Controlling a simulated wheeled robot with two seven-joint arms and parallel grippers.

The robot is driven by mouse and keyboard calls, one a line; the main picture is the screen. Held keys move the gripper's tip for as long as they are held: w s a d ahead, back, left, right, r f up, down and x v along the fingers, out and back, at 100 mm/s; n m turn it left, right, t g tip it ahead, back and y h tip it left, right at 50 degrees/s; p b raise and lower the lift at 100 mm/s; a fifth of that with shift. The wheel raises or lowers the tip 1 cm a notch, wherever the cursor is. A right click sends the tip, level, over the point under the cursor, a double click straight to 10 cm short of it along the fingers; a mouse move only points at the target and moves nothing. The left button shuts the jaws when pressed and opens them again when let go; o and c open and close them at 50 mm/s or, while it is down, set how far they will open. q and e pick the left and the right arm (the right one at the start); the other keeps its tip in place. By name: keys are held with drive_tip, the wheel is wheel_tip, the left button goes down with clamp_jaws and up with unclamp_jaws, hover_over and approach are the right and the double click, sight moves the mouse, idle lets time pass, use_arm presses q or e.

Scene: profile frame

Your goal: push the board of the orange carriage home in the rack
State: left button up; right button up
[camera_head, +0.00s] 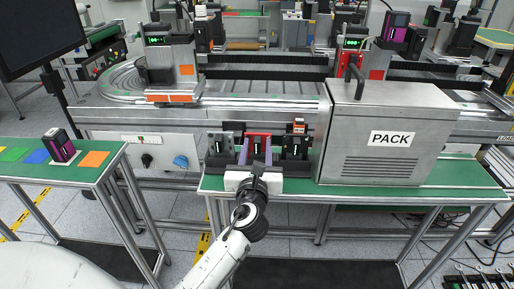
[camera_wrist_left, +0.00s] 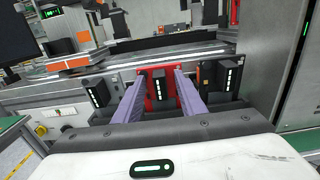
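The rack (camera_head: 230,173) stands on the green bench top with three dark boards side by side. The right-hand board (camera_head: 294,148) has an orange part, seemingly the orange carriage (camera_head: 299,124), above and behind it. In the left wrist view this board (camera_wrist_left: 233,83) stands right of my fingers, with orange (camera_wrist_left: 199,76) beside it. My left gripper (camera_head: 256,150) points at the middle, red carriage (camera_wrist_left: 151,72). Its two purple fingers (camera_wrist_left: 160,95) are apart, with the middle board (camera_wrist_left: 159,92) seen between them; contact cannot be told. The right gripper is not in view.
A steel PACK cabinet (camera_head: 380,135) stands close to the right of the rack. A conveyor (camera_head: 270,91) runs behind. A side table (camera_head: 85,172) at left holds a black and purple device (camera_head: 60,147) and coloured pads. A monitor (camera_head: 38,32) stands at far left.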

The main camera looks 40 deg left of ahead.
use_arm(q)
drive_tip(key=p+v, duration=0.1)
drive_tip(key=v, duration=0.9)
drive_tip(key=shift+s+d+f, duration=0.1)
drive_tip(key=shift+d+f, duration=0.05)
drive_tip(key=s+d+f+n+g+h, duration=0.25)
drive_tip(key=f+n, duration=0.35)
drive_tip(key=f, duration=0.3)
drive_tip(key=s+d+f+n+g+h, duration=0.1)
drive_tip(key=s+d+f+n+h, duration=0.4)
drive_tip(key=f, duration=0.4)
drive_tip(key=s+d+f+n+g+h, duration=0.3)
drive_tip(key=s+f+n, duration=0.6)
drive_tip(key=n, duration=0.7)
drive_tip(key=shift+s+d+f+n+h, duration=0.35)
drive_tip(key=shift+s+d+h, duration=0.2)
drive_tip(key=shift+s+d, duration=0.85)
